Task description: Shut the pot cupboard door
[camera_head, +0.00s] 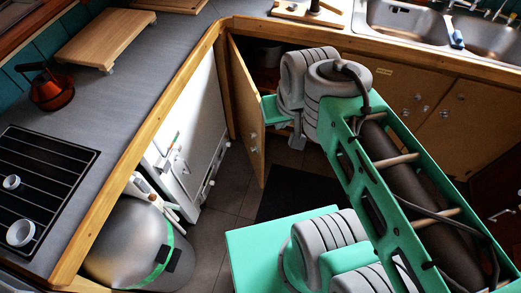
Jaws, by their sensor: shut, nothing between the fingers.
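The pot cupboard door (247,103) is a tall wooden panel at the inner corner of the counters. It stands open, swung out into the room, with a small knob (253,137) on its face. The dark cupboard interior shows behind it, with what looks like a pot (263,52) inside. My gripper (297,142) is shut and empty, just right of the door and in front of the opening. My wrist and arm hide much of the opening. I cannot tell whether any part of my wrist touches the door.
A white appliance (190,140) stands left of the door under the wood-edged counter (150,95). More closed cupboards (440,105) run right below the sink (400,20). A dark mat (300,190) lies on the tiled floor. A metal cylinder (125,245) stands at lower left.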

